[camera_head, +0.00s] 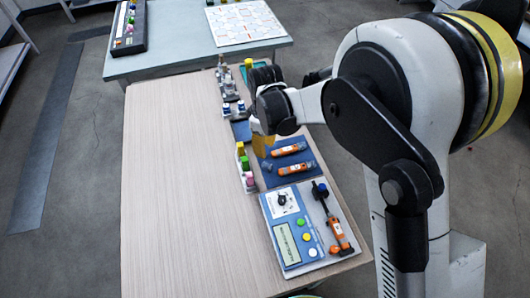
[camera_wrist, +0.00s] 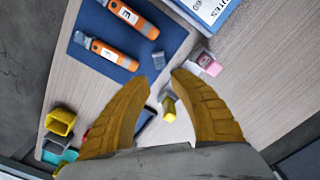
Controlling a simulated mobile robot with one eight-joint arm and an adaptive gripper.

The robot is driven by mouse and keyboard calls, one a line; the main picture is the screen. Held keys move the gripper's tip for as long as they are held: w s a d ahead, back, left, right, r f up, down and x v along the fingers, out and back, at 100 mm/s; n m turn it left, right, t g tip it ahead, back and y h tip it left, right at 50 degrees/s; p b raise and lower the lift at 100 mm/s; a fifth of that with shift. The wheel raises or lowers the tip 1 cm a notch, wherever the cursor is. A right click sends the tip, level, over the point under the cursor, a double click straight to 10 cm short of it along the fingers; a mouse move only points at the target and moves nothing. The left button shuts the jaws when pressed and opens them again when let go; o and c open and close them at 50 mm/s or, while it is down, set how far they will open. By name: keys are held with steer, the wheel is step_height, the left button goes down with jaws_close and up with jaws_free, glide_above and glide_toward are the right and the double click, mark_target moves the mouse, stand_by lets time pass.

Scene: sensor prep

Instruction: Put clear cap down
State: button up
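A small grey, see-through cap (camera_wrist: 158,60) sits at the edge of the dark blue mat (camera_wrist: 150,82) in the wrist view, just beyond my fingertips. In the head view, a small grey piece, likely the same cap (camera_head: 266,165), shows at the mat's left edge. Two orange sensors lie on the mat, one upper (camera_wrist: 133,18) and one lower (camera_wrist: 108,50). My gripper (camera_wrist: 163,76) has its two yellow fingers apart, with a gap between the tips. No contact with the cap is visible. In the head view, my arm partly hides the gripper (camera_head: 263,143).
A blue-and-white meter (camera_head: 290,235) with an orange probe (camera_head: 338,235) stands at the table's near end. Yellow (camera_wrist: 169,108) and pink (camera_wrist: 207,63) pieces stand beside the mat. A yellow cup (camera_wrist: 60,121) lies left of my gripper. The table's left side (camera_head: 175,190) is clear.

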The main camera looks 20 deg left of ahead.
step_height(320, 180, up, 2)
steer(key=shift+r, duration=0.15)
steer(key=w+d+r+m+t+y, duration=0.1)
steer(key=d+r+m+t, duration=0.2)
steer(key=d+r+m, duration=1.05)
steer(key=s+d+r+m+t, duration=0.1)
steer(key=s+d, duration=0.3)
steer(key=d, duration=0.4)
steer(key=s+d+r+m+t, duration=0.1)
steer(key=s+d+r, duration=0.2)
steer(key=d, duration=0.6)
steer(key=s+d+r+m+t+h, duration=0.1)
steer(key=s+d, duration=0.3)
steer(key=d, duration=0.5)
steer(key=shift+s+d+r+t, duration=0.15)
steer(key=shift+s+r+t, duration=0.15)
steer(key=shift+r+t, duration=0.3)
